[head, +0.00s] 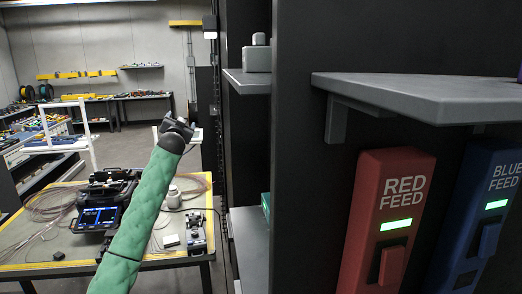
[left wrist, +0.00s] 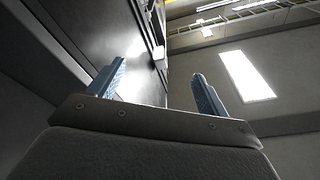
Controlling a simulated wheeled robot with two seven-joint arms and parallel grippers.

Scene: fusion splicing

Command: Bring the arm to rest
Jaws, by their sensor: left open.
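My left arm, in a green sleeve (head: 138,215), rises from the bottom of the head view and ends in a dark joint (head: 177,131) above the table. The fingers cannot be made out in the head view. In the left wrist view my left gripper (left wrist: 157,92) is open, its two blue-grey fingers wide apart with nothing between them. Beyond it are a dark panel and a ceiling with a bright light (left wrist: 246,76). My right gripper is in neither view.
A table (head: 190,262) with a splicing machine (head: 101,215), a small device (head: 196,232) and loose fibre stands behind the arm. At right, a dark cabinet carries a grey shelf (head: 430,92), a red feed box (head: 388,215) and a blue feed box (head: 480,220), both with green lights.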

